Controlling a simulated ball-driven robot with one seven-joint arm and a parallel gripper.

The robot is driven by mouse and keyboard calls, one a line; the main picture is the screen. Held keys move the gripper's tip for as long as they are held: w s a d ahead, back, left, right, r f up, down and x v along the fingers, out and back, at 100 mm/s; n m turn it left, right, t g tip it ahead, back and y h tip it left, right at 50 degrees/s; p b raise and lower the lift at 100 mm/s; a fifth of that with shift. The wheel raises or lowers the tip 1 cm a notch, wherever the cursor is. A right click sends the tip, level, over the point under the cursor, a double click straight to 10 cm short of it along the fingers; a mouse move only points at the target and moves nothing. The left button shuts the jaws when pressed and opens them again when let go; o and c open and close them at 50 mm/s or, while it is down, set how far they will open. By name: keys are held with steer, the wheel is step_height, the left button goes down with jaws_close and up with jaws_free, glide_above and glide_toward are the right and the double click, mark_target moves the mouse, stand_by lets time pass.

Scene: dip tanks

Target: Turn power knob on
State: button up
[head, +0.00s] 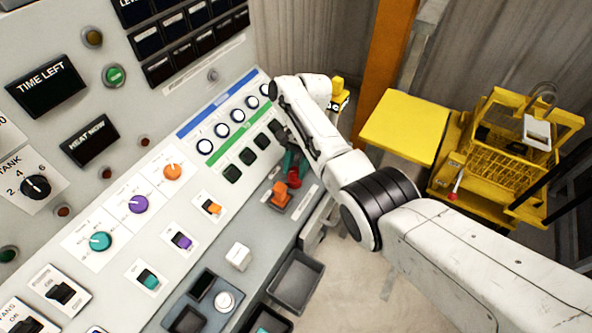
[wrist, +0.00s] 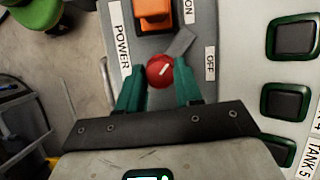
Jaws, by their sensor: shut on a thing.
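The red power knob (wrist: 160,71) sits on the grey panel strip, with a short white mark slanting to the upper right in the wrist view. The POWER label (wrist: 122,48) is left of it, the OFF label (wrist: 210,63) right, and the ON label (wrist: 188,10) to the upper right. My gripper (wrist: 157,76) has its two green fingers on either side of the knob, shut on it. In the head view the knob (head: 294,179) shows just below the green fingers (head: 288,160), which are partly hidden by my arm.
An orange switch (head: 281,194) sits close beside the knob. Dark square buttons (wrist: 292,35) line the panel near my gripper. Other coloured knobs (head: 138,204) and switches fill the panel at left. A yellow cart (head: 500,150) stands on the floor at right.

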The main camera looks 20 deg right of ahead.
steer(key=n+b, duration=0.1)
steer(key=n, duration=0.1)
steer(key=n+g+h+b, duration=0.1)
steer(key=n+b, duration=0.1)
steer(key=shift+w+a+f+n+h, duration=0.1)
steer(key=shift+n+h, duration=0.2)
steer(key=shift+a+n+g+h+b, duration=0.1)
steer(key=shift+n+g+h+b, duration=0.4)
steer(key=shift+n, duration=1.3)
steer(key=o, duration=1)
steer(key=shift+o, duration=0.2)
steer(key=a+b+v, duration=0.1)
steer(key=b+v, duration=0.5)
steer(key=v, duration=0.5)
steer(key=shift+d, duration=0.35)
